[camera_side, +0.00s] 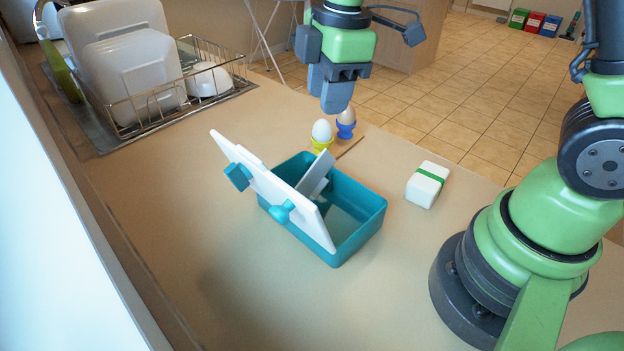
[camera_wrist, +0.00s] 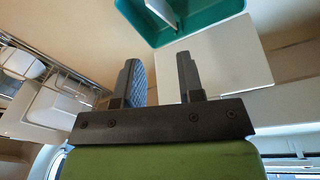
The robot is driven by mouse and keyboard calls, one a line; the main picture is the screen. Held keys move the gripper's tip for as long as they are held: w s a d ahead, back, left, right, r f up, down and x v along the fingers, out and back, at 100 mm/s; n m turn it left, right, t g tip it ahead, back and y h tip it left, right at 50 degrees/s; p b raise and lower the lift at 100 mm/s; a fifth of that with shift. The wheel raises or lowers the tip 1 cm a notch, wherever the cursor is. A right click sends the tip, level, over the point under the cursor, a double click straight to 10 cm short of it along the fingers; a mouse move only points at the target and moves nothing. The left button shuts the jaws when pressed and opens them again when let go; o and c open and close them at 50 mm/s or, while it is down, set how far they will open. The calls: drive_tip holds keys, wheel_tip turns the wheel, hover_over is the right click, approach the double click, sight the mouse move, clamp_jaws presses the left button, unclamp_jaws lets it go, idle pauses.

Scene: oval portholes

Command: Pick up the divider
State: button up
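A teal box (camera_side: 357,222) stands on the counter with its white lid (camera_side: 262,182) tilted open; teal clasps show on the lid. A white divider (camera_side: 314,174) stands inside, its lower part partly hidden by the lid. In the wrist view, the box (camera_wrist: 205,20) is at the top, with part of the divider (camera_wrist: 162,12) in it and the lid (camera_wrist: 222,62) below. My gripper (camera_side: 328,98) hangs in the air above and behind the box in the side view, apart from it. The wrist view shows my gripper (camera_wrist: 158,60) with its fingers apart and nothing between them.
A white egg in a yellow cup (camera_side: 322,135) and a brown egg in a blue cup (camera_side: 346,122) stand behind the box. A white block with a green band (camera_side: 427,185) lies to its right. A dish rack (camera_side: 185,85) stands at back left. The counter's front left is clear.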

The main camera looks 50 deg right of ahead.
sight(315, 162)
drive_tip(key=f+n, duration=0.1)
drive_tip(key=w+f+n, duration=0.1)
drive_tip(key=f, duration=0.1)
drive_tip(key=w+f+n+g, duration=0.1)
drive_tip(key=f+n, duration=0.1)
drive_tip(key=shift+a+f, duration=0.25)
wheel_tip(315, 162, down, 4)
drive_tip(key=shift+f, duration=0.2)
wheel_tip(315, 162, down, 6)
drive_tip(key=shift+r, duration=0.15)
drive_tip(key=shift+c, duration=0.2)
clamp_jaws()
